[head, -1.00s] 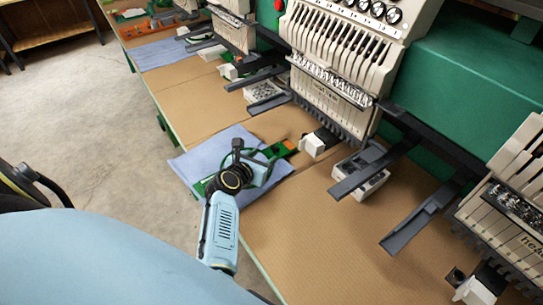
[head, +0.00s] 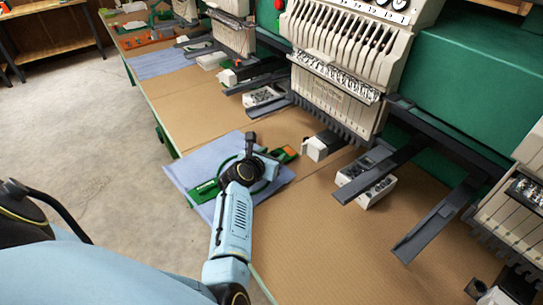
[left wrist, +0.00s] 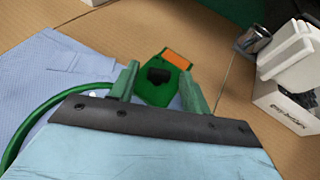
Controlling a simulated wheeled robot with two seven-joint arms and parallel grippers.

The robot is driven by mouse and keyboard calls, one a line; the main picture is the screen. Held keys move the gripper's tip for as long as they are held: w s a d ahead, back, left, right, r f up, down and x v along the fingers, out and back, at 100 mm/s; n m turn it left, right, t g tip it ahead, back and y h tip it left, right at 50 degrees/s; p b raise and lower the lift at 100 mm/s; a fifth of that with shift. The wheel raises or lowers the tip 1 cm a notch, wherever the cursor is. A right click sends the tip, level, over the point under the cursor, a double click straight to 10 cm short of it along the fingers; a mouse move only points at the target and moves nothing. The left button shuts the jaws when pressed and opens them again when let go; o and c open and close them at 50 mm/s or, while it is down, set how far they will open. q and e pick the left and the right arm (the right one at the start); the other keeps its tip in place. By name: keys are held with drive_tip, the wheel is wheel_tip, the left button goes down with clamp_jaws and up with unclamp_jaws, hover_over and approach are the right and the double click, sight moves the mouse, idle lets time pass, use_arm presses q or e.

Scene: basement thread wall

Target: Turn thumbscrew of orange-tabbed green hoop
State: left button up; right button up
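The green hoop (head: 205,190) lies on a blue cloth on the table's near left part; my left arm hides much of it. Its end tab (left wrist: 150,93) bears an orange patch (left wrist: 175,59). The orange also shows in the head view (head: 291,152). A dark thumbscrew (left wrist: 158,76) stands on the tab. My left gripper (head: 251,143) is over the hoop, pointing down. In the left wrist view its two fingers (left wrist: 160,71) are apart, one on each side of the thumbscrew in the picture; contact cannot be told. My right gripper is not in view.
The blue cloth (head: 185,170) lies under the hoop. A white box (left wrist: 285,100) stands right of the tab. Dark machine arms (head: 380,170) jut over the brown table (head: 310,240). A white block (head: 318,149) stands right of the hoop. The table front is clear.

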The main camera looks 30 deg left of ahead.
use_arm(q)
drive_tip(key=c, duration=0.9)
